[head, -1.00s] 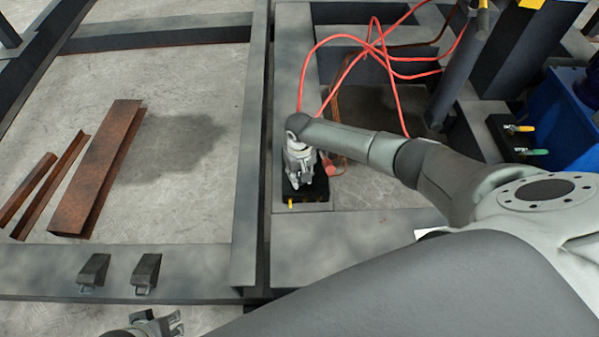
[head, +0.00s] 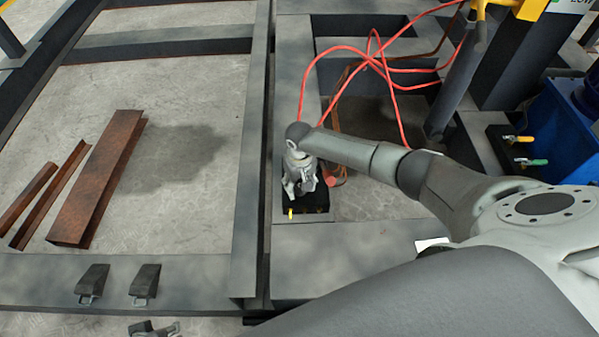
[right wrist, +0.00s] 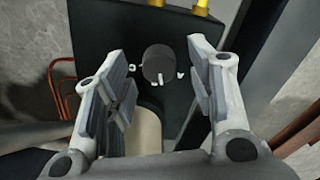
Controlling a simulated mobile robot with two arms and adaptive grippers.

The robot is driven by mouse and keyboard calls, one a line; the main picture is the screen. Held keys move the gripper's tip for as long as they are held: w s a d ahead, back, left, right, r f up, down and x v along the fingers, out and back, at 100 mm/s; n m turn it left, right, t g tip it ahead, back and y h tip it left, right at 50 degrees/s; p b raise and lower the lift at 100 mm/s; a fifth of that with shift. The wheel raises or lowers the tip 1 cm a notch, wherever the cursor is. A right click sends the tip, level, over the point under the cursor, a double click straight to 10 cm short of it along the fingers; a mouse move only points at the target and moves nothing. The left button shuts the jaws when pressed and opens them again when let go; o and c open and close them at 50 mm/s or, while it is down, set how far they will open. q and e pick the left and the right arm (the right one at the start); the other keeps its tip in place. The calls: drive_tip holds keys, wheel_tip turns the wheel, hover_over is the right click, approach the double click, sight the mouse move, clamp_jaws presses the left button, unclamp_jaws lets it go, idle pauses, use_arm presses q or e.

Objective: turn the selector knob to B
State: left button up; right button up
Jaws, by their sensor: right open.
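The selector knob (right wrist: 157,62) is a dark round knob on the face of a black box (right wrist: 115,30), seen in the right wrist view. Small white marks sit around its lower side; I cannot read any letters or tell its setting. My right gripper (right wrist: 160,58) is open, with one finger on each side of the knob and visible gaps between. In the head view my right gripper (head: 302,190) is over the black box (head: 318,203) and hides the knob.
Red hoses (head: 395,85) loop behind my right arm. Rusty steel pieces (head: 98,180) lie on the floor at left. Two dark clamps (head: 145,283) sit on the front beam. A second box with yellow and green valve handles (head: 530,161) stands at right.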

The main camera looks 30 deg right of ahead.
sight(300, 188)
wheel_tip(300, 188, up, 11)
idle(0.4)
